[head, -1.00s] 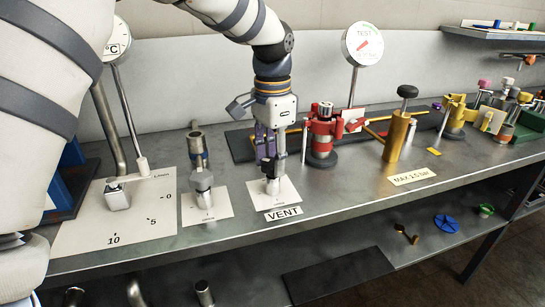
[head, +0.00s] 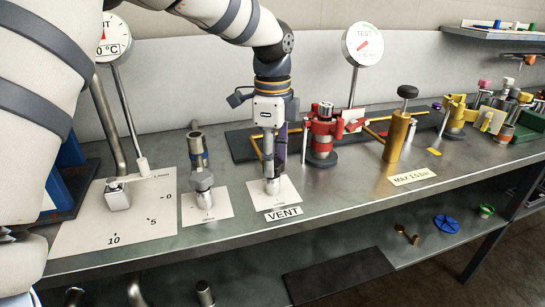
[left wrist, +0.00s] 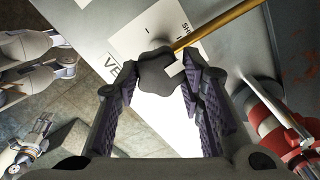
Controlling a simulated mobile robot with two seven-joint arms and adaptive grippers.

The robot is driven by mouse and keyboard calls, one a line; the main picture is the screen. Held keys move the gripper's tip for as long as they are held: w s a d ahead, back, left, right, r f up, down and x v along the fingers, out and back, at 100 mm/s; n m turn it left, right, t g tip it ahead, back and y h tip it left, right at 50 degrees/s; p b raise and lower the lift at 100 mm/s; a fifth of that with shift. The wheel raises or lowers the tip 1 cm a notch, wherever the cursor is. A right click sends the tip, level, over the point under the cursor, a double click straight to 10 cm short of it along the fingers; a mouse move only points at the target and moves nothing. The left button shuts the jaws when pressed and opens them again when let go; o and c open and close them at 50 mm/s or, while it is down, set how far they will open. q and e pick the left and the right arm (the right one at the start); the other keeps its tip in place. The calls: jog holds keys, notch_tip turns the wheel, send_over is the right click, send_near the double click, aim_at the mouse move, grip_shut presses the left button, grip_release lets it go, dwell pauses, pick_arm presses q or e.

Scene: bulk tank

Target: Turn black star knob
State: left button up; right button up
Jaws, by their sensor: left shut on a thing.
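The black star knob (left wrist: 158,72) shows in the left wrist view between the two fingers, with a pale mark on its right edge. My left gripper (left wrist: 160,90) is shut on it, with a ridged finger pad on either side. In the head view my left gripper (head: 271,168) points straight down over the valve stem by the VENT label (head: 283,214). There the knob is hidden behind the gripper. A white scale plate (head: 287,192) lies under the stem. My right gripper is in neither view.
A second valve (head: 201,172) stands close to the left. A red clamp-like fitting (head: 321,138) stands close to the right, then a yellow post (head: 398,135) with a black knob. A round TEST gauge (head: 363,44) is behind. The bench front (head: 330,215) is clear.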

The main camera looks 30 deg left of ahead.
pick_arm(q)
jog(key=shift+m, duration=0.4)
jog(key=o, duration=1.1)
notch_tip(320, 180, up, 12)
